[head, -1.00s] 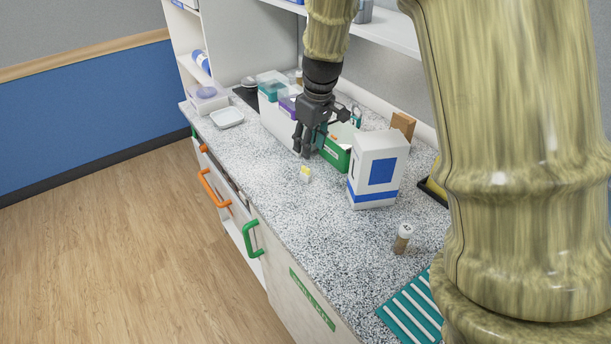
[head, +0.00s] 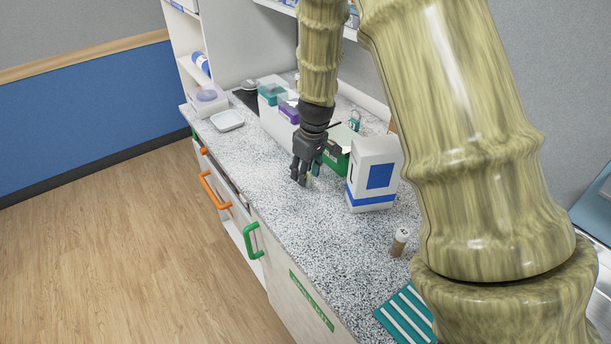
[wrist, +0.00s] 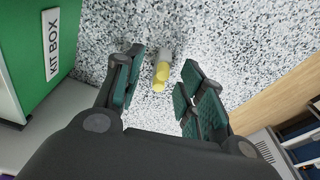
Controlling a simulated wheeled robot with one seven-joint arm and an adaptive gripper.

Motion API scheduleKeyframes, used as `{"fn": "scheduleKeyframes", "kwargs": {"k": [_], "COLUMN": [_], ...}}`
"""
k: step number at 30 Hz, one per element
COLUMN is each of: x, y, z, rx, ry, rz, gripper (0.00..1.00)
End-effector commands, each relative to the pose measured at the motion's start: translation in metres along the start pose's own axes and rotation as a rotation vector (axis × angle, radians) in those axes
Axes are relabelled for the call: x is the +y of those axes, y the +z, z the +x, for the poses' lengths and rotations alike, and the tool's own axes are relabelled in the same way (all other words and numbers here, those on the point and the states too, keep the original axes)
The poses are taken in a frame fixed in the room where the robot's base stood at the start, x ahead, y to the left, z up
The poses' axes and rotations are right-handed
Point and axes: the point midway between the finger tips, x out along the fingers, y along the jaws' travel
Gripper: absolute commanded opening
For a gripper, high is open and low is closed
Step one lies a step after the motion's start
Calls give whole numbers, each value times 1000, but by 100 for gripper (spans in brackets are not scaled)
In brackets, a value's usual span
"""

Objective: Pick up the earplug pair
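The earplug pair (wrist: 161,76) shows in the wrist view as a small yellow piece with a pale grey end, lying on the speckled counter. I cannot tell the exact height of the fingertips above the counter.
A green kit box (wrist: 40,60) stands close on the left in the wrist view. In the head view a white and blue carton (head: 372,175) stands right of my gripper. A small brown vial (head: 399,243) and a teal rack (head: 408,316) are nearer. The counter's front edge lies left.

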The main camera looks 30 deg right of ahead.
Motion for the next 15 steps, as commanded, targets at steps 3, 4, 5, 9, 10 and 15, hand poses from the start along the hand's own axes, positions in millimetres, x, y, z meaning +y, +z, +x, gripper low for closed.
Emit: {"fn": "scheduleKeyframes", "kwargs": {"k": [3, 4, 5, 9, 10, 15], "x": [0, 0, 0, 0, 0, 0], "y": [0, 0, 0, 0, 0, 0], "z": [7, 8, 9, 11, 11, 10], "rx": [-1, -1, -1, 0, 0, 0], "ry": [-1, -1, -1, 0, 0, 0], "rz": [-1, -1, 0, 0, 0, 0], "gripper": [39, 39, 39, 39, 39, 26]}}
